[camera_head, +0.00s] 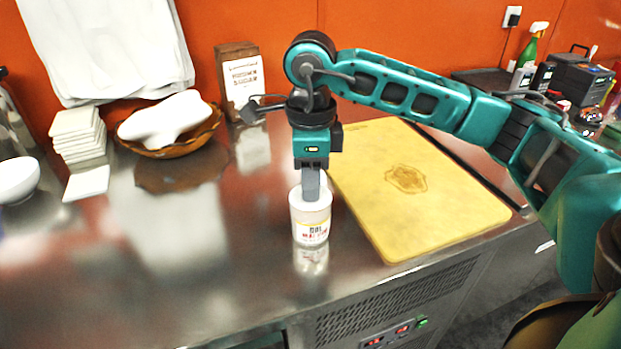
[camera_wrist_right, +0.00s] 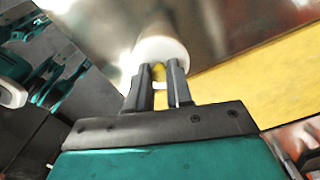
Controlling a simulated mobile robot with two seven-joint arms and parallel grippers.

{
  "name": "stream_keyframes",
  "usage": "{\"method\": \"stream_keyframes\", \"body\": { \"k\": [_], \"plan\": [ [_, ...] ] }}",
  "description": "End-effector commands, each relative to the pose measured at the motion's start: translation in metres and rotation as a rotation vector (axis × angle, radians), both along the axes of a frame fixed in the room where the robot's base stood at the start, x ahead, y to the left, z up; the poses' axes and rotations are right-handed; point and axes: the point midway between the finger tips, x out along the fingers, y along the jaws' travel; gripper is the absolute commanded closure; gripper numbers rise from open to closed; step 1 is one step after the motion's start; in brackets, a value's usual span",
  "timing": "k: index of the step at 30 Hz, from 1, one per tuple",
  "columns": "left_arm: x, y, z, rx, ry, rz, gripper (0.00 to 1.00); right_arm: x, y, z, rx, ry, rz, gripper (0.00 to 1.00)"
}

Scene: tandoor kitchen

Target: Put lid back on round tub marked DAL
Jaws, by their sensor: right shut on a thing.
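The round white tub (camera_head: 311,227) marked DAL stands upright on the steel counter, just left of the yellow board. My right gripper (camera_head: 311,194) points straight down at the top of the tub. It is shut on the white lid (camera_head: 297,194), which is at the tub's mouth. The fingers hide part of the rim, so I cannot tell whether the lid sits fully seated. In the right wrist view, the lid (camera_wrist_right: 165,48) shows as a pale round top beyond the fingertips (camera_wrist_right: 160,68). My left gripper is not in view.
A yellow cutting board (camera_head: 420,200) lies right of the tub. A wooden bowl (camera_head: 170,148) with a white cloth, white tile stack (camera_head: 78,133) and menu stand (camera_head: 240,78) are at the back left. The steel counter (camera_head: 170,270) is clear left of the tub.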

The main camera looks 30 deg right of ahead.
Motion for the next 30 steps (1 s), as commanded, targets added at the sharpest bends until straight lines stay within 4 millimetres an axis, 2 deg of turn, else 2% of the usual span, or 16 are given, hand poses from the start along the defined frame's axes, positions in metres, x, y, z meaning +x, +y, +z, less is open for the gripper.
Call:
{"method": "stream_keyframes", "body": {
  "k": [2, 3, 12, 17, 25, 30],
  "plan": [
    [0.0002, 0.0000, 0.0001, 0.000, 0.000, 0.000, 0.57, 0.0001, 0.0001, 0.0001, 0.000, 0.000, 0.000, 1.00],
    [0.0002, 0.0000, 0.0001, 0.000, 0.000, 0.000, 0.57, 0.0001, 0.0001, 0.0001, 0.000, 0.000, 0.000, 0.78],
    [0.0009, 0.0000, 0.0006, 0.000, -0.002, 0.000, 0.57, 0.0000, 0.0000, 0.0000, 0.000, 0.000, 0.000, 0.50],
    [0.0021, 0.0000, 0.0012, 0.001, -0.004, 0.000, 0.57, 0.0000, 0.0000, 0.0000, 0.000, 0.000, 0.000, 0.50],
    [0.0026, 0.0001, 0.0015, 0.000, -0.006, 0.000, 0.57, -0.0001, -0.0001, -0.0001, 0.000, 0.000, 0.000, 0.24],
    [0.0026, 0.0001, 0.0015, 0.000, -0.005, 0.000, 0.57, -0.0001, -0.0001, -0.0001, 0.000, 0.000, 0.000, 0.24]
  ]
}}
